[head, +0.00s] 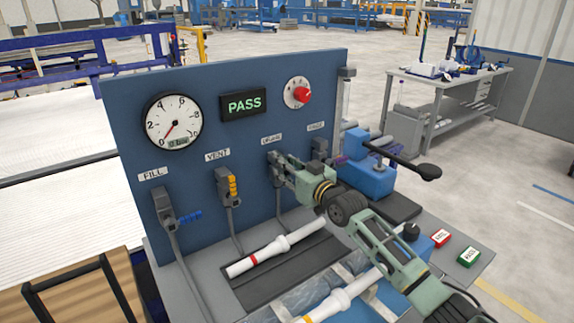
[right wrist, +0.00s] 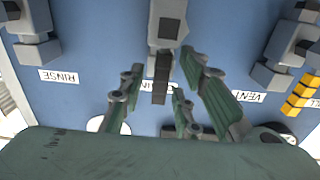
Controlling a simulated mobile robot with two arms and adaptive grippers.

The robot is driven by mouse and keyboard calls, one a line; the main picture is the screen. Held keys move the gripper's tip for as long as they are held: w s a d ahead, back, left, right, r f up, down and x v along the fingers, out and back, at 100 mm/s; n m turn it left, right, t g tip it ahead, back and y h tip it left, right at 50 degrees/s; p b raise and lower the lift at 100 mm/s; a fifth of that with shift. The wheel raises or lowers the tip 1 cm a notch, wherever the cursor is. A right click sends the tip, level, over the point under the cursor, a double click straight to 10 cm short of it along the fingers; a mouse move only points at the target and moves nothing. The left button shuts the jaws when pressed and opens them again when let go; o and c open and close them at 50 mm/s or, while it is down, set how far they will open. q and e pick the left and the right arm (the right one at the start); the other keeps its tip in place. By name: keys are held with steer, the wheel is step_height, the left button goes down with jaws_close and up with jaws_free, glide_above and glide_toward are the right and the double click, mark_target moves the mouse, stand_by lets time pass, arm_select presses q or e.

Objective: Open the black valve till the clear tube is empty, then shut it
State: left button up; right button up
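The black valve (head: 275,158) sits under the DRAIN label on the blue panel. Its black handle (right wrist: 161,80) points down in the wrist view, between the spread fingers of my right gripper (right wrist: 162,62), with a gap on both sides. In the head view my right gripper (head: 280,168) is at that valve and hides most of its handle. The clear tube (head: 347,98) stands upright at the panel's right edge. It looks pale, and I cannot make out a liquid level. My left gripper is not in view.
The FILL valve (head: 165,205) has a blue handle and the VENT valve (head: 228,187) a yellow one. The RINSE valve (head: 320,150) is close on the right. A gauge (head: 173,121), a PASS display (head: 244,104) and a red knob (head: 303,94) are above. White pipes (head: 275,250) lie in front.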

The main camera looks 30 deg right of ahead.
jaws_close()
steer(key=shift+d+m, duration=0.15)
steer(key=shift+m, duration=0.15)
stand_by(0.5)
steer(key=d+f+m+b, duration=0.5)
steer(key=m, duration=1.2)
steer(key=shift+w+f, duration=0.35)
steer(key=shift+w, duration=0.05)
steer(key=shift+d+f+m, duration=0.1)
steer(key=shift+m, duration=0.2)
jaws_free()
